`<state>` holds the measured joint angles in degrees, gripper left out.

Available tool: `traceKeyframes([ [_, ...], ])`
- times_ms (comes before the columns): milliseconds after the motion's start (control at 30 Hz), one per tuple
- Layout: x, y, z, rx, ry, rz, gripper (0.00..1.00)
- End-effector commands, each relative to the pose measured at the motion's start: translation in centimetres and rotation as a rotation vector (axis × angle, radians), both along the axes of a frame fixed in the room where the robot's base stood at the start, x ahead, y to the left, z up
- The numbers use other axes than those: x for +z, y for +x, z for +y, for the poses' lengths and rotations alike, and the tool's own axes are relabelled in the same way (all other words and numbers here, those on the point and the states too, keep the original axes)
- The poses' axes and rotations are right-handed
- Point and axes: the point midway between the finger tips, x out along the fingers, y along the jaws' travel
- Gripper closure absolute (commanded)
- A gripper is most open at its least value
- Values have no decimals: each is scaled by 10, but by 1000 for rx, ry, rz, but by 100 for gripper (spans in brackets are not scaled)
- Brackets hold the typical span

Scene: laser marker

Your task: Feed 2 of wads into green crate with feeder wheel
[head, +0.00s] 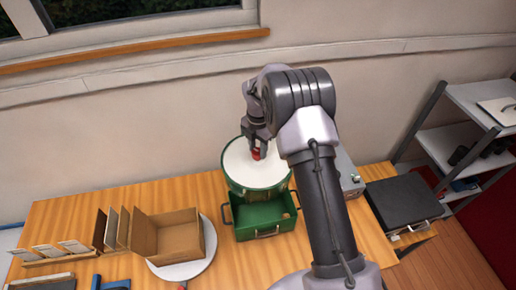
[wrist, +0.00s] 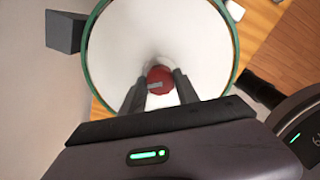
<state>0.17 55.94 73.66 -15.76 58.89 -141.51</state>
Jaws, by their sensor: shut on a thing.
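The feeder wheel appears to be the round white-topped drum with a green rim (head: 240,176); it fills much of the wrist view (wrist: 115,45). A red knob-like piece (wrist: 160,76) with a pale mark stands at its middle. My gripper (head: 257,146) reaches down from above, and its two fingers (wrist: 158,88) are shut on the red knob. No wads are clearly visible.
A cardboard box (head: 172,243) sits on a white round plate (head: 207,258) at left, beside upright cards (head: 120,232). A grey box (head: 348,178) stands right of the drum, partly behind my arm. A black case (head: 402,205) lies farther right. The wall is close behind.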

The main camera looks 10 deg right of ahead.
Motion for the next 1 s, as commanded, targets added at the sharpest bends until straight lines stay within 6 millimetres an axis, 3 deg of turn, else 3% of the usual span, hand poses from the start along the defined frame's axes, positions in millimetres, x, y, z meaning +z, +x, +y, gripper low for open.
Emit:
traceKeyframes([
  [433,0,0,0,8,0,0,100],
  [467,0,0,0,8,0,0,59],
  [567,0,0,0,8,0,0,41],
  [867,1,0,0,7,0,0,41],
  [1000,18,1,0,8,0,-4,41],
])
